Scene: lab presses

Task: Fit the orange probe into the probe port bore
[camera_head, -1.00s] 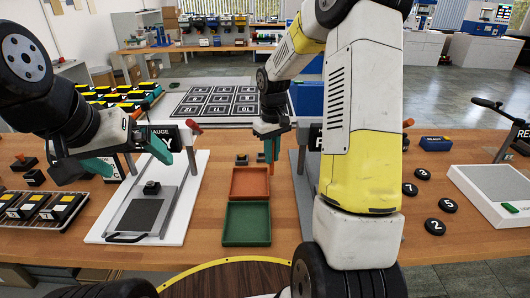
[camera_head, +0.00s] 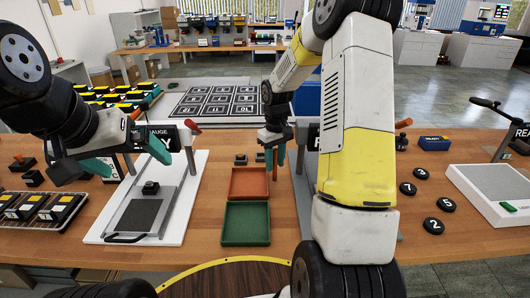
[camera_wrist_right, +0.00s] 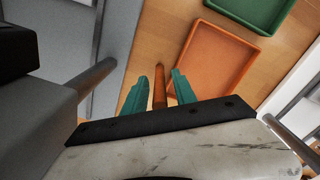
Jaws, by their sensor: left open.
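The orange probe (camera_head: 275,159) is a thin upright rod between the teal fingers of my right gripper (camera_head: 275,157). The fingers are close together on it, over the table behind the orange tray. In the right wrist view the probe (camera_wrist_right: 159,88) lies between both fingertips of this gripper (camera_wrist_right: 160,85). My left gripper (camera_head: 128,158) is open and empty, above the left side of the gauge press (camera_head: 198,180). I cannot make out the probe port bore. A station with a dark sign beginning with P (camera_head: 313,137) is largely hidden behind my right arm.
An orange tray (camera_head: 232,184) and a green tray (camera_head: 224,240) lie in the middle. A rack of dark blocks (camera_head: 15,222) is at left.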

